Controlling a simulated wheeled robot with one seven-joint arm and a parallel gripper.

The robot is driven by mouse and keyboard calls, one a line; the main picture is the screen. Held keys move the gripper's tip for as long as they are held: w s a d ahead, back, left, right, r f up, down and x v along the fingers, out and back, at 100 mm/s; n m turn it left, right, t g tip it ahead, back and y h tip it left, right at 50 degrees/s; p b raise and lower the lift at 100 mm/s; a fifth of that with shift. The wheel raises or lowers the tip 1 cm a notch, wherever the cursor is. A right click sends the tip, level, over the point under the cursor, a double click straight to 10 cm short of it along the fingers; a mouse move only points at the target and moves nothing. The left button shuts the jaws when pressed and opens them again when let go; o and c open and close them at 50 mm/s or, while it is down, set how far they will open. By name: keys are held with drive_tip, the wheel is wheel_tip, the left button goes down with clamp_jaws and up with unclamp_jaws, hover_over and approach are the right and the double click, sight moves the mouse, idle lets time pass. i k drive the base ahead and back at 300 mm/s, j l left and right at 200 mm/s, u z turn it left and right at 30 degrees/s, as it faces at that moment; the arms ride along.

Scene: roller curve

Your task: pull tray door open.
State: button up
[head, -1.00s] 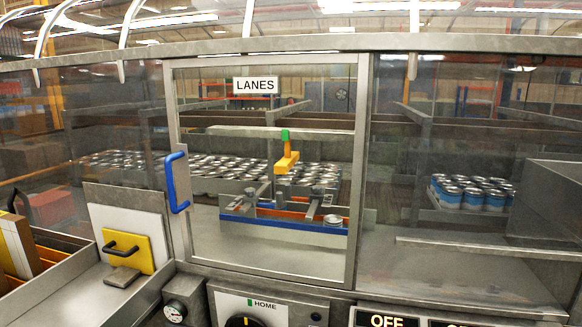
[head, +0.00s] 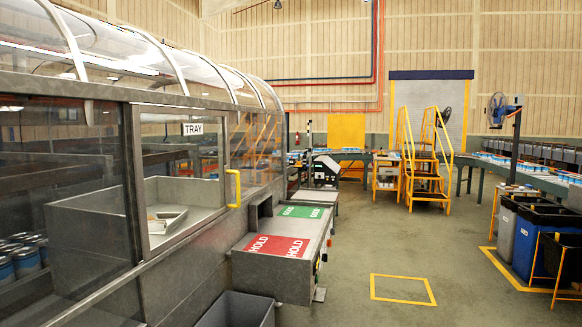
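The tray door (head: 183,170) is a clear framed panel labelled TRAY in the machine's side, at the left of the head view. It appears closed. Its yellow handle (head: 234,189) is upright on the door's right edge. Behind the glass I see a grey metal bin with a small pale tray (head: 165,220) in it. My gripper does not show in the head view.
A shelf with red HOLD (head: 277,246) and green (head: 302,212) areas juts out right of the door. A dark open bin (head: 236,309) stands below. Open floor (head: 350,245) lies to the right, with a yellow floor square (head: 402,290). Blue and grey bins (head: 540,238) stand far right.

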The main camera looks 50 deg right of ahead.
sight(191, 129)
drive_tip(key=z, duration=0.9)
drive_tip(key=i+l+u, duration=0.15)
